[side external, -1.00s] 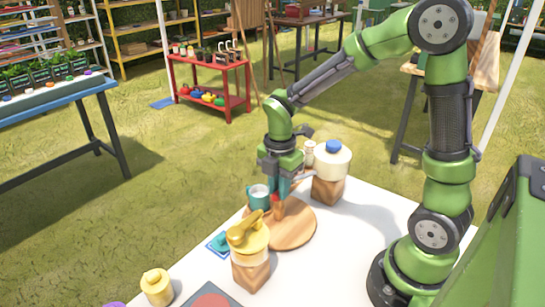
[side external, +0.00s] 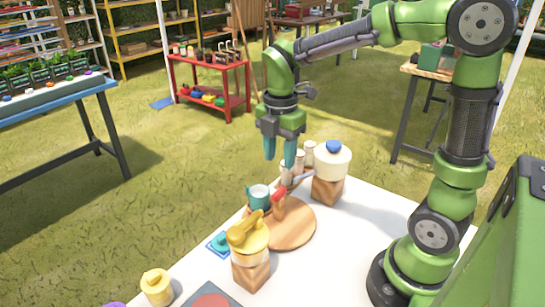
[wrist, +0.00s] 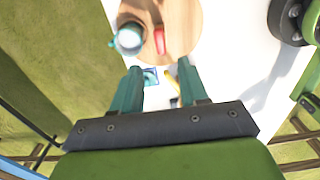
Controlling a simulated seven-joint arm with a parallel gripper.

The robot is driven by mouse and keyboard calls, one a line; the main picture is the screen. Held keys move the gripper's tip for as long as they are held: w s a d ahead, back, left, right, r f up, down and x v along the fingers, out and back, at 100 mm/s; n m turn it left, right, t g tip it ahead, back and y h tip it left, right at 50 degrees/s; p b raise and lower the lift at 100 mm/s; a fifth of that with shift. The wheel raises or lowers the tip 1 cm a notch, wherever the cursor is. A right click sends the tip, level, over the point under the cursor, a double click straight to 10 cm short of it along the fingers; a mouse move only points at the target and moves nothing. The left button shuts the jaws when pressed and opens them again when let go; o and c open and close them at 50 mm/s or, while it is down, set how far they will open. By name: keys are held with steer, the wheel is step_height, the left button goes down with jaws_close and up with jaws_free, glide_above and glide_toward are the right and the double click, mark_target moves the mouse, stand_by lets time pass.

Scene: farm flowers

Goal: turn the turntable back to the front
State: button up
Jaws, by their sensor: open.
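The turntable (side external: 296,232) is a round wooden disc on the white table. A wooden peg with a red top (side external: 279,199) stands near its back edge. A teal mug with a white top (side external: 259,193) is beside the peg, at the disc's back left. My gripper (side external: 280,162) hangs above them, fingers pointing down, open and empty. In the wrist view, the turntable (wrist: 186,20) is at the top, with the red part (wrist: 159,40) and the mug (wrist: 129,38) beyond my fingertips (wrist: 160,72).
A cream pot with a blue knob (side external: 333,160) is behind right. Small jars (side external: 308,152) stand near it. A yellow jar (side external: 156,287) is at front left.

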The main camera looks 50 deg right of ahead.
step_height(320, 180, up, 7)
steer(key=shift+r, duration=0.2)
stand_by(0.3)
steer(key=s+a+f+m+t+y, duration=0.2)
steer(key=s+m+t, duration=0.5)
steer(key=m, duration=1.5)
steer(key=s+a, duration=0.1)
steer(key=s, duration=0.2)
steer(key=shift+a, duration=0.15)
